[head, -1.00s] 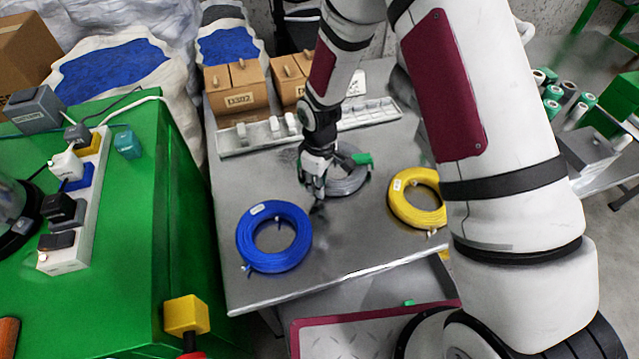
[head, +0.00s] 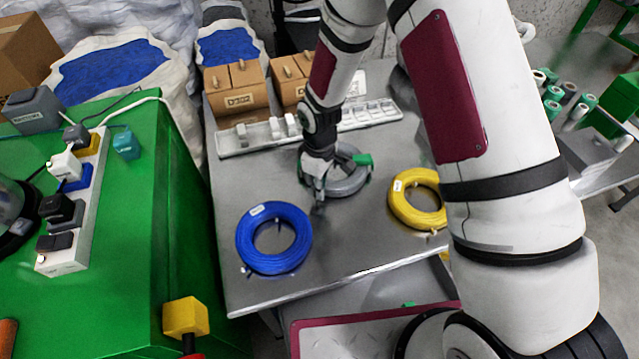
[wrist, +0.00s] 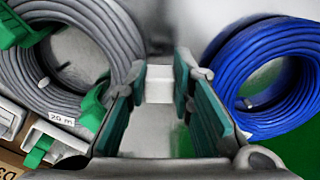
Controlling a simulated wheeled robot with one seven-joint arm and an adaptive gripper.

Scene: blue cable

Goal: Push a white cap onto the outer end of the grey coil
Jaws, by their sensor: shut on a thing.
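The grey coil (head: 348,184) lies on the metal table, partly hidden by my arm in the head view. It fills the upper left of the wrist view (wrist: 108,28), with green pieces around it and a "20 m" label. My gripper (head: 318,207) is low over the table at the coil's front left side. In the wrist view its green-padded fingers (wrist: 160,88) are shut on a small white cap (wrist: 158,80), between the grey and blue coils. I cannot make out the coil's outer end, or whether the cap touches it.
A blue coil (head: 274,237) lies to the front left and a yellow coil (head: 416,198) to the right. A white rack (head: 232,143) with white pieces and brown boxes (head: 236,90) stand behind. The table front (head: 345,250) is clear.

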